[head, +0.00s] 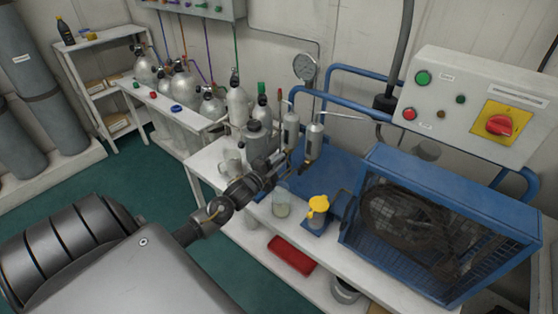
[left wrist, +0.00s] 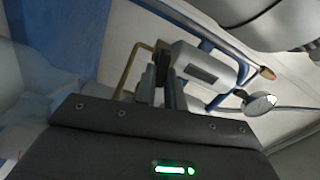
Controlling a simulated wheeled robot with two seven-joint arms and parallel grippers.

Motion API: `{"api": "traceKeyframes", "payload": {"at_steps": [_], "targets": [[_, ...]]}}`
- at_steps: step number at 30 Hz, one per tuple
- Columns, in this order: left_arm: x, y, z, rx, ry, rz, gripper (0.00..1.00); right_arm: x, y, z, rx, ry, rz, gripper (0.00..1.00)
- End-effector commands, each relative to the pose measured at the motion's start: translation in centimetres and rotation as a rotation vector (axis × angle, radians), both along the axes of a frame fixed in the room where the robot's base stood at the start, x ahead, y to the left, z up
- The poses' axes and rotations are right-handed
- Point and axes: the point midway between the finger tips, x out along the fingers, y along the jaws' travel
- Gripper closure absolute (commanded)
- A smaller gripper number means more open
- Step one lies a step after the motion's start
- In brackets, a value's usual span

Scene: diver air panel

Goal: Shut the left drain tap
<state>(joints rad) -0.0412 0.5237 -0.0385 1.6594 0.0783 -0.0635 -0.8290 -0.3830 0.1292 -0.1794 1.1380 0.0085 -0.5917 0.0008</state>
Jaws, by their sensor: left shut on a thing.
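Two silver separator cylinders stand at the back of the bench, a left one (head: 291,130) and a right one (head: 313,140). My left gripper (head: 280,160) is at the foot of the left cylinder, its jaws shut on the drain tap there. The tap is mostly hidden by the gripper in the head view. In the left wrist view the fingers (left wrist: 164,92) close around a small dark part, the left drain tap (left wrist: 163,62), beside a silver cylinder (left wrist: 200,64) and a bent brass pipe (left wrist: 128,70). I cannot tell the tap's angle. My right gripper is not in view.
A clear jar (head: 282,203) stands below my left gripper. Grey bottles (head: 237,105) stand behind left. A red tray (head: 291,256) lies on the lower shelf.

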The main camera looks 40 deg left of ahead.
Motion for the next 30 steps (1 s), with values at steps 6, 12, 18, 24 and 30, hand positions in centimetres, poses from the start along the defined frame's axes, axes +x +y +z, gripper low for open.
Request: {"api": "traceKeyframes", "payload": {"at_steps": [6, 12, 18, 24, 30], "targets": [[0.00, -0.05, -0.14, 0.132, 0.004, -0.001, 1.00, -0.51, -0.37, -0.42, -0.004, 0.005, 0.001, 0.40], [0.00, -0.06, -0.24, 0.204, 0.005, -0.001, 1.00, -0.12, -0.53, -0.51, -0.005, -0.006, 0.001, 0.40], [0.00, -0.08, -0.29, 0.235, 0.006, -0.001, 1.00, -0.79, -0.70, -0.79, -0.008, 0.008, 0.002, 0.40], [0.00, -0.08, -0.31, 0.242, 0.006, -0.001, 1.00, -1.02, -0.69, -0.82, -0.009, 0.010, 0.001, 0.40], [0.00, -0.08, -0.32, 0.241, 0.007, -0.001, 1.00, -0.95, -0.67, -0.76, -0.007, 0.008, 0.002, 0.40]]}}
